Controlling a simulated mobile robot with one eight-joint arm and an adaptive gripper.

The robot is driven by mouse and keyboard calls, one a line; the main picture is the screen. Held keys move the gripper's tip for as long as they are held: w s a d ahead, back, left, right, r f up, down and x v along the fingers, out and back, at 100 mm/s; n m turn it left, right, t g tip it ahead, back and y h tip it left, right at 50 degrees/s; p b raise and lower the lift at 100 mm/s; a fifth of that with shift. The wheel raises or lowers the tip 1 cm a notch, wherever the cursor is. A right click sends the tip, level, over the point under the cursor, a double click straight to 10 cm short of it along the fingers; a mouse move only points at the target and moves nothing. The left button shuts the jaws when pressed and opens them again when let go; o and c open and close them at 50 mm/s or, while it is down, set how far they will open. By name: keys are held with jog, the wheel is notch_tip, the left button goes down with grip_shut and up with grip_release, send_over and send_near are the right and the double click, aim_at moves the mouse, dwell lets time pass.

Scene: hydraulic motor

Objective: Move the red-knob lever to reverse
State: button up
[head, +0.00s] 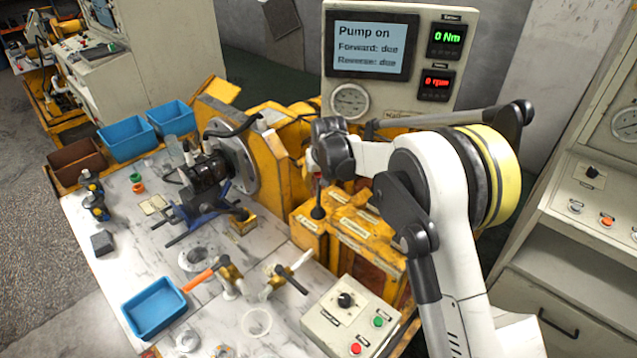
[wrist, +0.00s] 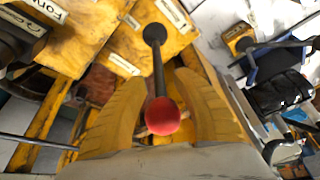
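The red-knob lever shows in the wrist view, with its red knob (wrist: 162,116) towards me and its black stem running up to a round black base on the yellow valve block (wrist: 110,58). My gripper (wrist: 157,76) is open, with one yellow finger on each side of the knob and a visible gap to both. In the head view my gripper (head: 312,162) is above the lever's black base (head: 318,212); the knob is mostly hidden there. The screen (head: 370,45) reads "Pump on", "Forward: due", "Reverse: due".
The readouts (head: 447,38) show 0 Nm and 0 rpm. The motor (head: 208,170) and blue vise stand left of the valve block. A control box (head: 350,315) with red and green buttons is in front. An orange-handled valve (head: 200,278) and blue bin (head: 155,307) are on the bench.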

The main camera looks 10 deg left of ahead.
jog(key=shift+c, duration=0.5)
grip_shut()
jog(key=shift+s, duration=0.1)
jog(key=s+a+t+b, duration=0.1)
jog(key=s+a+t+h+b, duration=0.1)
jog(key=s+t, duration=0.1)
jog(key=s+a+f+t+h+b, duration=0.1)
jog(key=s+b, duration=0.1)
jog(key=shift+f+n+t, duration=0.1)
jog(key=shift+n+t, duration=0.2)
jog(key=shift+n, duration=0.1)
